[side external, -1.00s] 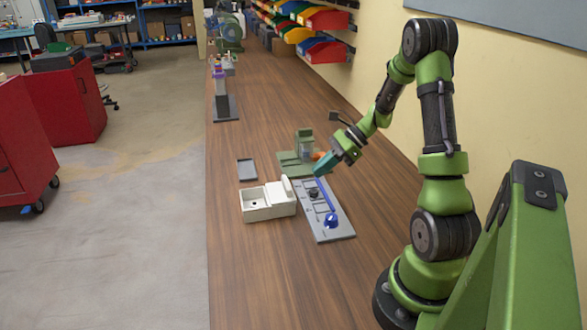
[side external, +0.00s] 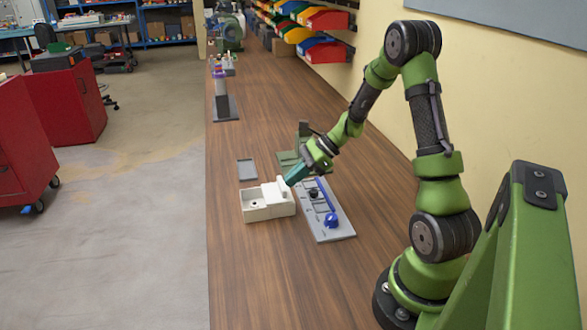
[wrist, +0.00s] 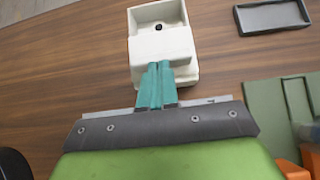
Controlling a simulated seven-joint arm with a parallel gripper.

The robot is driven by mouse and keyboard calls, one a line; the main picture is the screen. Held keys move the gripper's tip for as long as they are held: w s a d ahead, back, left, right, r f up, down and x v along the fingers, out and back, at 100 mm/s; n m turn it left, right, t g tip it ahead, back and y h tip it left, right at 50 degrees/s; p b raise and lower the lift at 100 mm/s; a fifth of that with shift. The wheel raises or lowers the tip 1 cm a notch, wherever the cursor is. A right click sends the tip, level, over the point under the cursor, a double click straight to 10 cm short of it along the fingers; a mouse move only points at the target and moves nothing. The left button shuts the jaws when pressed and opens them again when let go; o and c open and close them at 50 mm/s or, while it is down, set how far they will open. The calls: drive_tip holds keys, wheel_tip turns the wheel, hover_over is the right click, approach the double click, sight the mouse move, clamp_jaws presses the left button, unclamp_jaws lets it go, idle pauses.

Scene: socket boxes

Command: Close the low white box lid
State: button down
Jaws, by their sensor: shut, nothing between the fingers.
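The low white box (side external: 257,212) sits on the wooden bench, its open compartment to the left with a small dark round spot inside. Its white lid (side external: 282,186) stands raised near the box's right end. In the wrist view, the box (wrist: 143,18) shows its open compartment at the far end, and the lid (wrist: 163,45) shows as a pale panel nearer me. My gripper (side external: 289,181) is shut and empty, its teal fingertips at the lid's right side. The fingertips (wrist: 159,66) overlap the lid's near edge in the wrist view; I cannot tell whether they touch it.
A grey panel (side external: 336,230) with a blue knob (side external: 331,220) and a blue bar lies right of the box. A shallow dark tray (side external: 246,169) lies behind it. A green fixture (wrist: 266,115) stands nearby. The bench in front is clear.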

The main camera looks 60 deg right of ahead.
sight(270, 193)
drive_tip(key=w+a, duration=0.4)
drive_tip(key=shift+w+a, duration=0.3)
drive_tip(key=shift+a, duration=0.05)
